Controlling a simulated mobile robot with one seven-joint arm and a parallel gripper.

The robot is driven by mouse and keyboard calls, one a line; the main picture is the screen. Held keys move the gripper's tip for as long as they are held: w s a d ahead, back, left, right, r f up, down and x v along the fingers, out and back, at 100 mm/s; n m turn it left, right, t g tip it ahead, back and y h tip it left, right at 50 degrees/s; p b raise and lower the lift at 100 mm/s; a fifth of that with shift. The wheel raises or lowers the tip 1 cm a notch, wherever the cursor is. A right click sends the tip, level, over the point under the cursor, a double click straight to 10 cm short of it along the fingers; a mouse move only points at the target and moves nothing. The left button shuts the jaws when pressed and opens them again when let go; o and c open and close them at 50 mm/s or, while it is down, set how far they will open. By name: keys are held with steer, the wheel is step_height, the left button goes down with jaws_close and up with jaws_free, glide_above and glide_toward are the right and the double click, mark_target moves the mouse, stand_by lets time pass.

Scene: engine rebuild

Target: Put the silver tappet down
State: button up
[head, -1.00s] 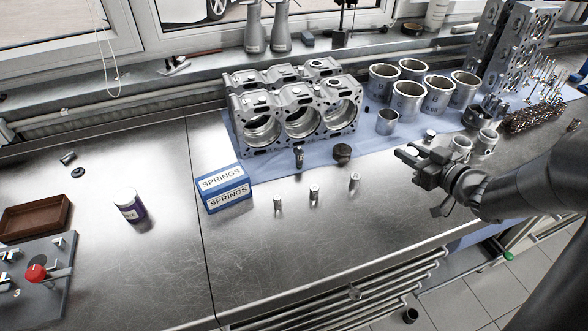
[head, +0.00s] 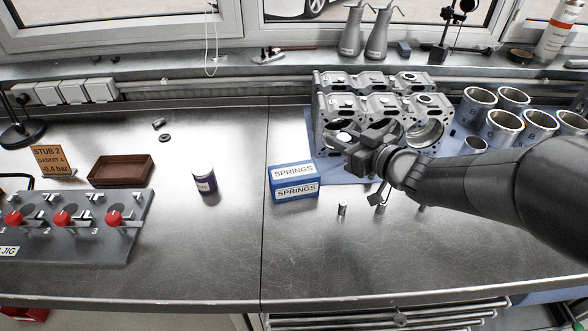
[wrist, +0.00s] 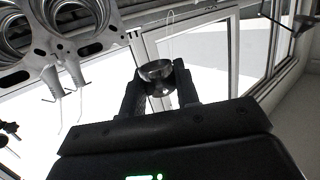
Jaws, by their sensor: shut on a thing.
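My gripper (head: 352,143) is in front of the engine block in the head view, raised above the bench. In the wrist view my gripper (wrist: 158,90) is shut on the silver tappet (wrist: 155,72), a small round metal cup between the two fingertips. In the head view the tappet (head: 344,137) shows only as a bright round top at the fingers; the rest is hidden. The tappet is clear of the bench.
The engine block (head: 330,105) stands behind my gripper. Small metal cylinders (head: 342,208) stand nearby. Bench between bottle and boxes is clear.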

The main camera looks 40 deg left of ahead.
glide_above(294, 171)
step_height(294, 171, down, 7)
steer(key=shift+r, duration=0.1)
steer(key=shift+f, duration=2)
steer(key=shift+f, duration=0.2)
steer(key=o, duration=1)
steer(key=shift+c, duration=0.2)
steer(key=shift+r, duration=0.25)
steer(key=v, duration=1.2)
